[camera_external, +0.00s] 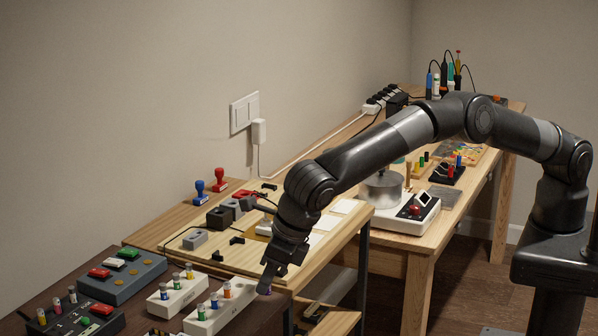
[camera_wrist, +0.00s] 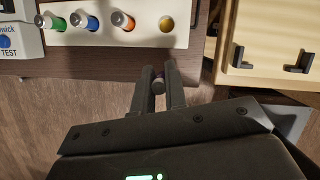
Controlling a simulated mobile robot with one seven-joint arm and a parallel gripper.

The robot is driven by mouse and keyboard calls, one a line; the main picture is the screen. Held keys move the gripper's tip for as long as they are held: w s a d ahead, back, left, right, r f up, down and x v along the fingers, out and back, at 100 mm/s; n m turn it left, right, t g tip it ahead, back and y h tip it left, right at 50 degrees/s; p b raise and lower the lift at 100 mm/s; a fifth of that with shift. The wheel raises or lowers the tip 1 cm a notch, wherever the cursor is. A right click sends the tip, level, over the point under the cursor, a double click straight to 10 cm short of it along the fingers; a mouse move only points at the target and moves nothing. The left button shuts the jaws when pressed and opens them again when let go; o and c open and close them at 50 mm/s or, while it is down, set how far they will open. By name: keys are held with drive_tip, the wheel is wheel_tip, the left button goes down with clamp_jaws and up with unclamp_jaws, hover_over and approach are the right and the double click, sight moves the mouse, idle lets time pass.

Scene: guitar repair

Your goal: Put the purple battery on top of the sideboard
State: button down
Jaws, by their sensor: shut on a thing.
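My gripper (camera_external: 268,283) is shut on the purple battery (camera_external: 265,291), which shows as a small purple end below the fingers in the external view. In the wrist view, my gripper (camera_wrist: 158,88) points at the edge of a dark brown top, with the battery (camera_wrist: 158,83) between its fingertips, mostly hidden. The battery is just off that edge, beside a white battery holder (camera_wrist: 62,37) with green, blue and orange batteries and one empty round slot (camera_wrist: 166,24). Which piece of furniture is the sideboard, the dark brown one (camera_external: 92,268) or a light wooden one, I cannot tell.
A second white holder (camera_external: 178,297) and grey testers (camera_external: 122,278) crowd the dark brown top. To the right, a light wooden top (camera_external: 160,225) carries stamps, grey blocks and black hooks (camera_wrist: 238,57).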

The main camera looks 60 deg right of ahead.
drive_tip(key=shift+f, duration=1.25)
drive_tip(key=shift+f, duration=0.15)
drive_tip(key=c, duration=1.5)
unclamp_jaws()
drive_tip(key=shift+o, duration=0.2)
drive_tip(key=v, duration=1.2)
drive_tip(key=shift+r, duration=0.2)
